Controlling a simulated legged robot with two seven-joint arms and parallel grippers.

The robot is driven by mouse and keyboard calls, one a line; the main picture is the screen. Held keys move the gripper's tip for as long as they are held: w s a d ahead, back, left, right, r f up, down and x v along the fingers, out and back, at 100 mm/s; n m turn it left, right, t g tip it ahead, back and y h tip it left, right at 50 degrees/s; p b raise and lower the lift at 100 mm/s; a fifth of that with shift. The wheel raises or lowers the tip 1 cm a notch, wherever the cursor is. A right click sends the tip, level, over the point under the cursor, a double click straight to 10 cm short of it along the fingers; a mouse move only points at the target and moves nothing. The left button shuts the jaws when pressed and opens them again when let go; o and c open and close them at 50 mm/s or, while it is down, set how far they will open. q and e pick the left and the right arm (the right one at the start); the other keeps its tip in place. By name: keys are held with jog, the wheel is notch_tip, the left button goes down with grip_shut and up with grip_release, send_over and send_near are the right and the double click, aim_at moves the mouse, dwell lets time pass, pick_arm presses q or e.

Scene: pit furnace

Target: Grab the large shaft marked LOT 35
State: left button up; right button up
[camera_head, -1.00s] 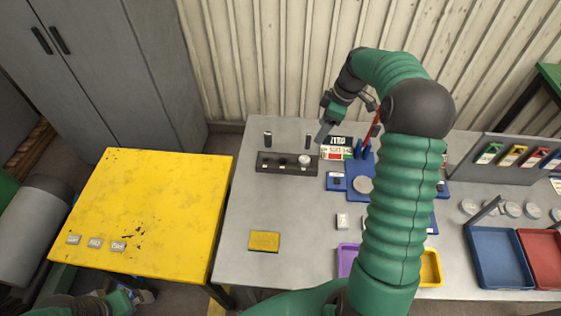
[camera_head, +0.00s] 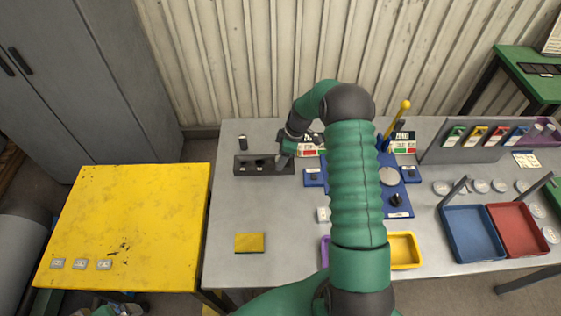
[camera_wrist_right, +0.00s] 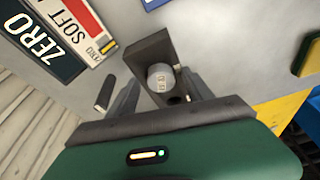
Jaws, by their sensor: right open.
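A dark rack (camera_head: 250,167) stands at the back left of the grey table. In the right wrist view, a pale round shaft end (camera_wrist_right: 160,77) with a small label sits in the rack (camera_wrist_right: 145,60); I cannot read the print for sure. My right gripper (camera_head: 284,154) is over the rack's right end and hides that part in the head view. In the wrist view its open fingers (camera_wrist_right: 160,84) stand on either side of the shaft end, not visibly closed on it. Only scraps of my left arm show at the bottom left edge; its gripper's jaws cannot be seen.
A dark upright post (camera_head: 243,142) stands behind the rack; another (camera_wrist_right: 105,93) is close outside one finger. A yellow block (camera_head: 249,243) lies in front. A blue fixture (camera_head: 398,207) and blue tray (camera_head: 472,233) are to the right. The table's left front is mostly clear.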

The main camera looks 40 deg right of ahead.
grip_shut()
dwell(0.6)
